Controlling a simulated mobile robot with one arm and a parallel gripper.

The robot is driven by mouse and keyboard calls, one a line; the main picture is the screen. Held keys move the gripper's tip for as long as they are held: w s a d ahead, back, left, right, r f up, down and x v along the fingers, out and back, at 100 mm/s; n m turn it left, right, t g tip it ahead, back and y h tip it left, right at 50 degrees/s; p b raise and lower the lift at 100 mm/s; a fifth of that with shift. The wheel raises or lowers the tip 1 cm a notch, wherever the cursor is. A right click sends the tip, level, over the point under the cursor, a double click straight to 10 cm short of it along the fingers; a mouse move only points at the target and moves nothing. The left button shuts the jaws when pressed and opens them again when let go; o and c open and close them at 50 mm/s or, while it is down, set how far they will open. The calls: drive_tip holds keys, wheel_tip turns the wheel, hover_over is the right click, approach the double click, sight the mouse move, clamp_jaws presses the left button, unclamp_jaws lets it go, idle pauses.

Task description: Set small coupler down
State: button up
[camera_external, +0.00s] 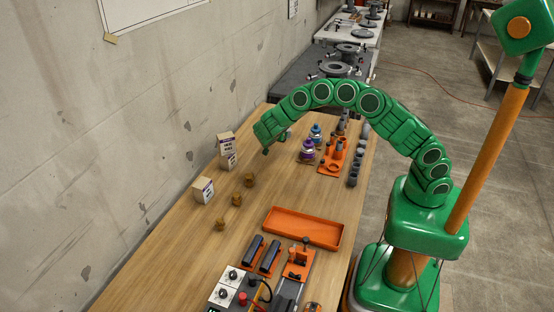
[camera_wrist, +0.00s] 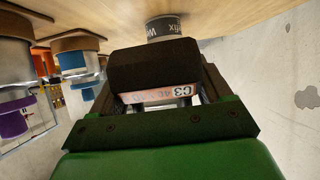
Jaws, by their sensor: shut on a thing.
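My gripper (camera_external: 266,150) hangs low over the far left part of the wooden table, near the wall, in the external view. A pale label reading "C3" shows below the dark part, between the jaws. The wrist picture is upside down, with the tabletop (camera_wrist: 110,10) along its top. I cannot tell whether the coupler touches the table. The coupler cannot be made out in the external view.
A grey labelled can (camera_wrist: 165,27) stands just beyond the coupler. Purple (camera_external: 307,149) and blue (camera_external: 316,132) jars and an orange fitting rack (camera_external: 331,165) stand to the right. Cartons (camera_external: 203,190) and small brown pieces (camera_external: 237,199) lie nearer.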

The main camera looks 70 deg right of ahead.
sight(278, 147)
drive_tip(key=shift+w+d+f, duration=0.1)
drive_tip(key=shift+w+f, duration=0.35)
drive_tip(key=shift+f, duration=1.5)
drive_tip(key=shift+f, duration=0.6)
drive_tip(key=o, duration=1)
